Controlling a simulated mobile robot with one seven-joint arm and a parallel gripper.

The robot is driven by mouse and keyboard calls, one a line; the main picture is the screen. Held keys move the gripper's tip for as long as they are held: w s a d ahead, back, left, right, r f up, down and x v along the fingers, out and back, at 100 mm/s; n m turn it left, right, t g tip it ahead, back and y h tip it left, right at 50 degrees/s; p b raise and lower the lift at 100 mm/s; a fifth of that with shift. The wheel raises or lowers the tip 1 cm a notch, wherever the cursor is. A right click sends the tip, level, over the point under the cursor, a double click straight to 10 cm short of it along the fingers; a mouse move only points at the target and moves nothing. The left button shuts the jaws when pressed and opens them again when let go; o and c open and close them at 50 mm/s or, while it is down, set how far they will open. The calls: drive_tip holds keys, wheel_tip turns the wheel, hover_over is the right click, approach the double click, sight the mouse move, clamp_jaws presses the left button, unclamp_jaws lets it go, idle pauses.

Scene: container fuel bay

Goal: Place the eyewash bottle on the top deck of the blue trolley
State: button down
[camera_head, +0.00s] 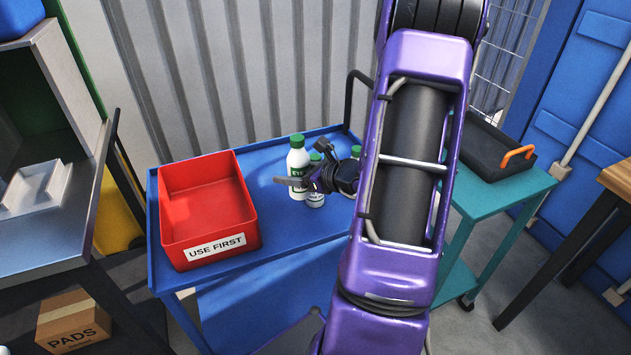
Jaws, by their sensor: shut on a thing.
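The blue trolley (270,200) stands in the middle with its top deck in view. A white eyewash bottle (298,160) with a green cap and green label is upright over the deck, right of the red bin. A second white, green-capped bottle (316,199) is just right of it and partly hidden by my gripper. My gripper (300,180) reaches in from the right, low over the deck, and is shut on a bottle. The fingers overlap both bottles, so the exact grip is hard to see. I cannot tell whether the held bottle's base touches the deck.
A red bin (207,210) labelled USE FIRST fills the deck's left side. My purple arm hides the deck's right end. A teal cart (505,195) with a black tray (492,152) stands at right. A grey bench (45,235) and a PADS box (75,322) are at left. The deck's front middle is clear.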

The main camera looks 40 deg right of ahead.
drive_tip(key=shift+s+d+f, duration=0.25)
drive_tip(key=shift+s+d, duration=0.1)
drive_tip(key=shift+d, duration=0.15)
drive_tip(key=shift+s+d+f, duration=0.2)
drive_tip(key=shift+s+d, duration=0.1)
drive_tip(key=shift+d, duration=0.15)
drive_tip(key=b, duration=0.2)
hover_over(303, 219)
wheel_tip(303, 219, down, 10)
drive_tip(key=shift+f, duration=0.15)
drive_tip(key=c, duration=0.5)
unclamp_jaws()
drive_tip(key=shift+f+b, duration=0.1)
drive_tip(key=shift+b, duration=0.2)
drive_tip(key=shift+o, duration=0.7)
